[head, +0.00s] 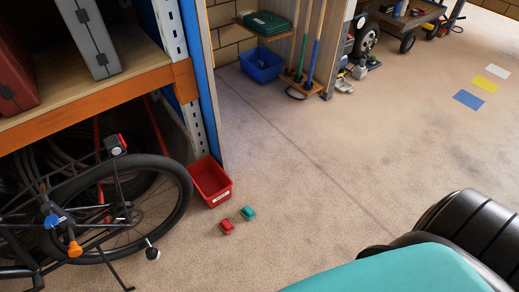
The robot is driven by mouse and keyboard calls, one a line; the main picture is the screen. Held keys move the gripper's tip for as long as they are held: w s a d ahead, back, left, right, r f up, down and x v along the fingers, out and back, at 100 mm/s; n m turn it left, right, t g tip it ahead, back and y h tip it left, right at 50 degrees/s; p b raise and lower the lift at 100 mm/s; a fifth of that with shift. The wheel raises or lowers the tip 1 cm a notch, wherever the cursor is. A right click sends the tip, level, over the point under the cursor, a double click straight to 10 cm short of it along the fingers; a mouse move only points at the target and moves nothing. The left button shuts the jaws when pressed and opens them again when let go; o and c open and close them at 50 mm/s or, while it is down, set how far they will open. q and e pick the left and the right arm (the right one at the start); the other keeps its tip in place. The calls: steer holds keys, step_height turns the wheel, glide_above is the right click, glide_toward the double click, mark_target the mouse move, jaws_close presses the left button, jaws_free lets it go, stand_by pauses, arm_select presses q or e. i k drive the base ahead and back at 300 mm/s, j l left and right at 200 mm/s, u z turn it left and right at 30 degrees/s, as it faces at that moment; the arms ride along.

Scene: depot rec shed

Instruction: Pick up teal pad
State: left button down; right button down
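A small teal pad (248,213) lies on the concrete floor near the middle of the head view. A small red pad-like piece (227,227) lies just left of it and a little nearer, with a small gap between them. Neither of my grippers is in view, so nothing of mine is seen touching the teal pad.
A red bin (211,181) stands on the floor behind the small pieces, by the shelf upright. A bicycle wheel (122,209) is at the left under the orange-edged shelf (95,98). A blue bin (262,66) stands farther back. The floor right of the pad is clear.

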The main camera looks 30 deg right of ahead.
mark_target(248, 212)
steer(key=z, duration=0.75)
steer(key=i+j+z, duration=0.1)
steer(key=j, duration=0.25)
steer(key=i, duration=0.1)
